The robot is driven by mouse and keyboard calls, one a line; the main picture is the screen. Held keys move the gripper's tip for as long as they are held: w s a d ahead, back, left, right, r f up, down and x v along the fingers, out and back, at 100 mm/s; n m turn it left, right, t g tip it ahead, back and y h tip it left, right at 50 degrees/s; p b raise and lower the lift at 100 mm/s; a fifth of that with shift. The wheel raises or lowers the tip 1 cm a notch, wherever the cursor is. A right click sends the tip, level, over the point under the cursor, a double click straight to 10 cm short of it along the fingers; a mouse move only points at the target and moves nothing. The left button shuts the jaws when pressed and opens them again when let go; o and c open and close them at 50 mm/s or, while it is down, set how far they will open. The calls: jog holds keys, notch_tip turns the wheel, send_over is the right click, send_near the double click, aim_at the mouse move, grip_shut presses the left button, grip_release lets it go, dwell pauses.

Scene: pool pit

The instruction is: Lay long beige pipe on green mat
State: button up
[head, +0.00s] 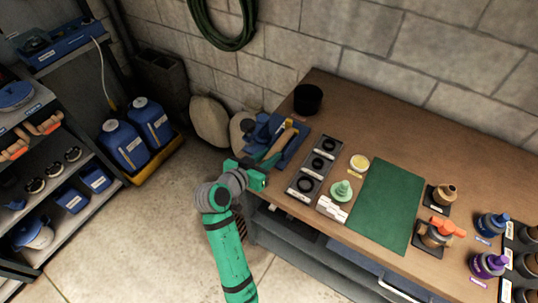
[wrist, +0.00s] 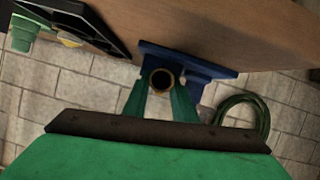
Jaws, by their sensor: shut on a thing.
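The long beige pipe (head: 283,141) is at the left end of the workbench, over the blue holder (head: 292,151). My gripper (head: 270,156) is shut on it from the near left. In the wrist view the pipe (wrist: 162,79) shows end-on, as a dark opening with a tan rim, between the two green fingers of my gripper (wrist: 161,92). The blue holder (wrist: 208,66) is right behind it there. I cannot tell whether the pipe still touches the holder. The green mat (head: 376,203) lies flat and bare on the bench, to the right.
Between holder and mat stand a dark tray with black rings (head: 318,166), a light green stepped part (head: 341,191), white blocks (head: 332,208) and a yellow-topped tin (head: 359,163). A black cup (head: 308,98) stands behind. Valve fittings (head: 440,232) and bottles (head: 490,264) stand right of the mat.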

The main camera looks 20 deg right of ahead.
jog(key=shift+s, duration=0.15)
jog(key=shift+f, duration=0.2)
jog(key=o, duration=1.1)
jog(key=shift+a, duration=0.1)
